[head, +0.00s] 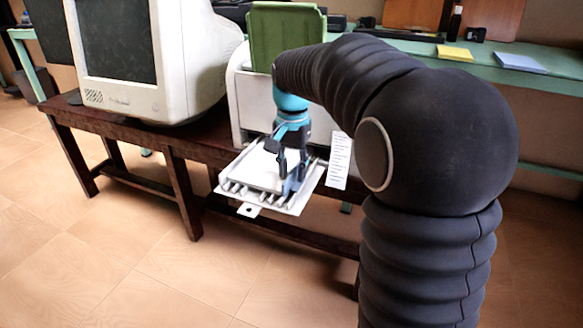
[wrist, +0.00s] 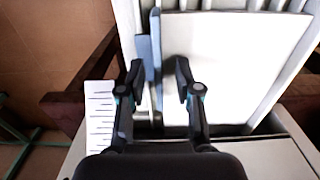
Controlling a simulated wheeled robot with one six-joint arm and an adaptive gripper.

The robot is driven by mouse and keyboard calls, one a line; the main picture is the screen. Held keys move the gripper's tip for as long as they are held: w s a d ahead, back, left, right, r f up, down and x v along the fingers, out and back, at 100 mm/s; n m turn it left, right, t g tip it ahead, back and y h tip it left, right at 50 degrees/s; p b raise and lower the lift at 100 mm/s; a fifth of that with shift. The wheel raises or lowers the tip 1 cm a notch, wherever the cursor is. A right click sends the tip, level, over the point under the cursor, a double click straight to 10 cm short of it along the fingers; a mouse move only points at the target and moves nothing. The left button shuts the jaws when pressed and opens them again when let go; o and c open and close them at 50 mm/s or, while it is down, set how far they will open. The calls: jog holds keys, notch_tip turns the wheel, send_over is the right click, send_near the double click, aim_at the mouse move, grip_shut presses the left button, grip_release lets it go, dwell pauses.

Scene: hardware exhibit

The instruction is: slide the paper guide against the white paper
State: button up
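The paper guide (wrist: 155,45) is a thin blue-grey upright plate in the wrist view, standing along the left side of the white paper (wrist: 235,55). A narrow gap seems to lie between guide and paper, though my right finger partly covers that area. The paper also shows on the printer's front tray in the head view (head: 258,166). My gripper (wrist: 160,70) is open, with its fingers on either side of the guide. A clear gap shows on the right; contact on the left cannot be told. In the head view my gripper (head: 289,180) is low over the tray's right part.
The pale printer (head: 243,95) with a green upright panel (head: 283,38) stands on a dark wooden bench (head: 180,150). A bulky computer monitor (head: 150,60) is to its left. A lined white strip (head: 340,160) hangs right of the tray. The floor in front is clear.

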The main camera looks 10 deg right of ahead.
aim_at(292, 171)
jog(key=shift+r, duration=0.15)
notch_tip(292, 171, up, 12)
dwell(0.5)
